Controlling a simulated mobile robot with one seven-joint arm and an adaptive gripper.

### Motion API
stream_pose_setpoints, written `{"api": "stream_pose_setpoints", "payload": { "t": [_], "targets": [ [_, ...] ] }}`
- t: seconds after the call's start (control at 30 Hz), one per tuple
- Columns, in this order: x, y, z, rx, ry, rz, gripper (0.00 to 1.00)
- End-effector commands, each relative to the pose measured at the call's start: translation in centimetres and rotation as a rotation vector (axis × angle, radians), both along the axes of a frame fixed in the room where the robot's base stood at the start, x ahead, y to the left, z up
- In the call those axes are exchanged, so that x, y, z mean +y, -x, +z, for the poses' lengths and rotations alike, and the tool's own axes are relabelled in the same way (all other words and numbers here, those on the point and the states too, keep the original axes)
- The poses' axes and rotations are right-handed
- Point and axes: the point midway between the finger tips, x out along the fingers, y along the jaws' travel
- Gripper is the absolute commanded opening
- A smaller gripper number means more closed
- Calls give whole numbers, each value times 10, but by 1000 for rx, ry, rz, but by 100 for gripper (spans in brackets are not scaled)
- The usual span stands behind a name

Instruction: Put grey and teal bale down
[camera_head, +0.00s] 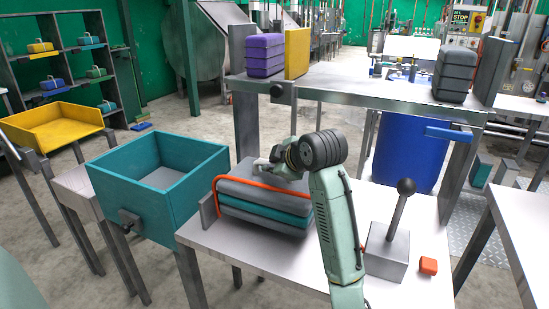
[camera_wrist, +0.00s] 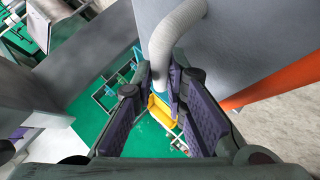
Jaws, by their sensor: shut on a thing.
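The grey and teal bale (camera_head: 262,208), a stack of grey and teal layers, is at the left end of the white table (camera_head: 215,248), beside the orange rail (camera_head: 216,193). It looks level; I cannot tell whether its underside touches the tabletop. My gripper (camera_head: 278,161) is above the bale's top, shut on its pale handle. In the wrist view, the curved pale handle (camera_wrist: 176,35) runs down between the purple-padded fingers of my gripper (camera_wrist: 165,88). The bale's grey top (camera_wrist: 240,45) fills the upper right there, next to the orange rail (camera_wrist: 275,82). My arm covers the bale's right side.
An open teal bin (camera_head: 140,215) stands left of the table, with a yellow tray (camera_head: 55,122) beyond. A lever on a grey block (camera_head: 388,252) and an orange block (camera_head: 428,266) occupy the table's right. A raised shelf behind bears a purple bale (camera_head: 264,56) and a dark grey bale (camera_head: 454,74).

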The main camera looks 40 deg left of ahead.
Motion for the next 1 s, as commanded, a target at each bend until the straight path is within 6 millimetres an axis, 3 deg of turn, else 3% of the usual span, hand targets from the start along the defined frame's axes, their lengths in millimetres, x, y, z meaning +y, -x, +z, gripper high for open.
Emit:
{"api": "stream_pose_setpoints", "payload": {
  "t": [0.3,0.7,0.73,1.0],
  "targets": [
    [0,0,-31,-4,-8,-1,0],
    [0,0,-37,-7,-8,0,0],
    [0,0,-42,0,1,-1,13],
    [0,0,-41,0,0,0,31]
  ]
}}
